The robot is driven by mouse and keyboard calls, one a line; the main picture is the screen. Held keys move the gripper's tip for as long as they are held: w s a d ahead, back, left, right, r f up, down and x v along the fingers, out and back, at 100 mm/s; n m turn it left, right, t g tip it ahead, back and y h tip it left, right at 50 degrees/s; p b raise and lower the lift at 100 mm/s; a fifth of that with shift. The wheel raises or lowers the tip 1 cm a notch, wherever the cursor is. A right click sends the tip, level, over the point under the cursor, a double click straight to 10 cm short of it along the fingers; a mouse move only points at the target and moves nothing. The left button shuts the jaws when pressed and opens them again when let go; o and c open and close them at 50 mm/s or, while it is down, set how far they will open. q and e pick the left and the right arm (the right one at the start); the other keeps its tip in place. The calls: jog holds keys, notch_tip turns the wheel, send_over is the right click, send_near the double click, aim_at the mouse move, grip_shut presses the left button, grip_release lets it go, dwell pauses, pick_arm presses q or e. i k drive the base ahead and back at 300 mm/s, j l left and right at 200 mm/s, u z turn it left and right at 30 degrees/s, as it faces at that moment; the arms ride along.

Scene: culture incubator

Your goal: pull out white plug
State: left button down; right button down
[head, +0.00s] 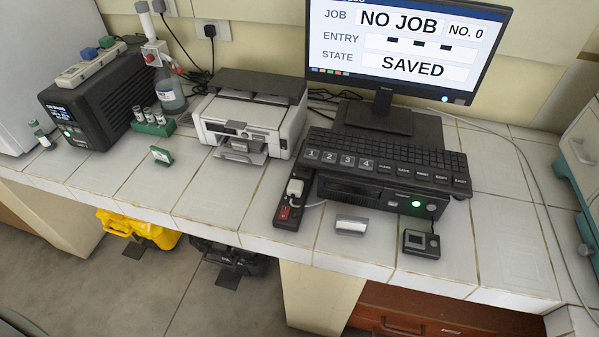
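A white plug (295,187) sits in a black power strip (281,221) near the front of the bench. A white cable (316,204) runs from beside it toward the black computer unit on the right. The strip has a red switch (286,212) in front of the plug. A white power strip (92,66) with a blue and a green plug lies on the black incubator-like box (100,100). Neither of my grippers is in view.
A printer (250,115) stands left of the plug. The computer unit (375,193), keyboard (388,158) and monitor (400,40) are to the right. A silver block (351,225) and a small black device (421,243) lie in front. Clear tiles lie left of the strip.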

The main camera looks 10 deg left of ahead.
aim_at(295, 187)
jog(key=z, duration=0.7)
jog(key=j+z, duration=0.4)
jog(key=k+j+z, duration=0.2)
jog(key=j+z, duration=0.2)
jog(key=k+j+z, duration=0.2)
jog(key=j+z, duration=0.2)
jog(key=k+j+z, duration=0.2)
jog(key=z, duration=0.15)
jog(key=k+j, duration=0.5)
jog(key=j+z, duration=0.05)
jog(key=j, duration=0.05)
